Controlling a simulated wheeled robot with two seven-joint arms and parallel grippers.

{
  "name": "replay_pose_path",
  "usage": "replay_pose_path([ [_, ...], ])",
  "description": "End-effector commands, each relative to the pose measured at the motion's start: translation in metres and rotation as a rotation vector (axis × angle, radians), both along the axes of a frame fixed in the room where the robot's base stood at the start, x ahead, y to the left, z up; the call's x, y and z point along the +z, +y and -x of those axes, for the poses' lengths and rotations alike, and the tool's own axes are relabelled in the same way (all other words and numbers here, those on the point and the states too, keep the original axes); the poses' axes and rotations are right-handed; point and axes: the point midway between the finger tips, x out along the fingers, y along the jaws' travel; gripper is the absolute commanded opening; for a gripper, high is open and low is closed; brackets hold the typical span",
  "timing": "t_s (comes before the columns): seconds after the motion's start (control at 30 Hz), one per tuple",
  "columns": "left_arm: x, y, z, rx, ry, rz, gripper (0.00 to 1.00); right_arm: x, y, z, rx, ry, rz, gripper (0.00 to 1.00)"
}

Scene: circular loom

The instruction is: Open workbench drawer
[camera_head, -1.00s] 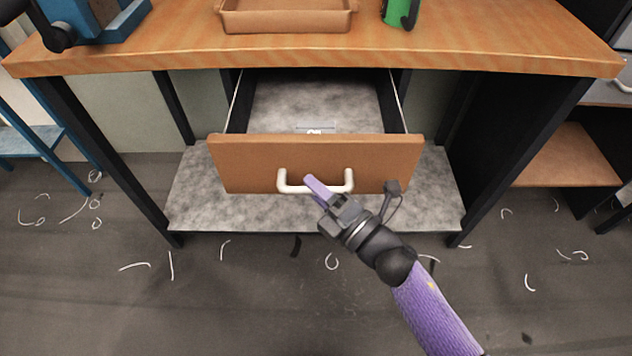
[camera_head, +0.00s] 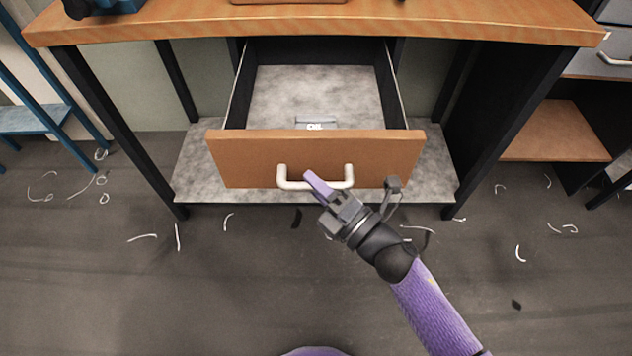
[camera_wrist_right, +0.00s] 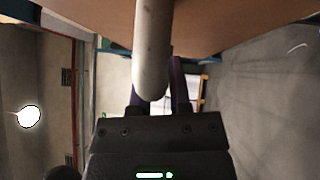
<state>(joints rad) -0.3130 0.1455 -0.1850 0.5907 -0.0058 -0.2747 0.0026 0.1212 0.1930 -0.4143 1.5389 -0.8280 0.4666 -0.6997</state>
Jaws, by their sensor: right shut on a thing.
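The workbench (camera_head: 480,24) has a wooden top and black legs. Its drawer (camera_head: 238,160), with a brown wooden front, stands pulled well out, and its grey inner floor shows. A small flat metallic thing with a pale label (camera_head: 315,124) lies inside. The white bar handle (camera_head: 284,182) is on the drawer front. My right gripper (camera_head: 318,188) is shut on the handle near its middle. In the right wrist view the white handle (camera_wrist_right: 152,50) runs down between the purple fingers (camera_wrist_right: 160,95). My left gripper is not in view.
A grey lower shelf (camera_head: 190,175) sits under the drawer. A blue frame (camera_head: 35,118) stands at the left and a shelf unit (camera_head: 555,130) at the right.

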Motion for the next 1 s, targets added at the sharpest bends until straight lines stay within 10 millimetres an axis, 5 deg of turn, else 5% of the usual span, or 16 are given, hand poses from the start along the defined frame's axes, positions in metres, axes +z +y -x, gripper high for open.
replay_pose_path([
  [0.03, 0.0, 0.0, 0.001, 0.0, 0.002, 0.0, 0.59, -0.001, 0.0, 0.0, -0.001, 0.002, 0.002, 0.0],
  [0.07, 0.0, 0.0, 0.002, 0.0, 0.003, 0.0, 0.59, -0.001, 0.0, 0.0, -0.001, 0.002, 0.002, 0.25],
  [0.1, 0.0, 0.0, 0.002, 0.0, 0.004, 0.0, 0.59, -0.001, 0.0, 0.0, -0.001, 0.002, 0.002, 0.34],
  [0.23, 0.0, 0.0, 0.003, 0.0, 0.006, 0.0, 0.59, -0.001, 0.0, 0.0, 0.0, 0.001, 0.001, 0.58],
  [0.57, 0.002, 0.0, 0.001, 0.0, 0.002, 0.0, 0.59, -0.001, -0.006, 0.006, 0.0, 0.002, 0.001, 0.58],
  [1.0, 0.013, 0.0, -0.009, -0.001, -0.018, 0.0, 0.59, -0.013, -0.069, 0.067, -0.001, 0.003, 0.001, 0.58],
])
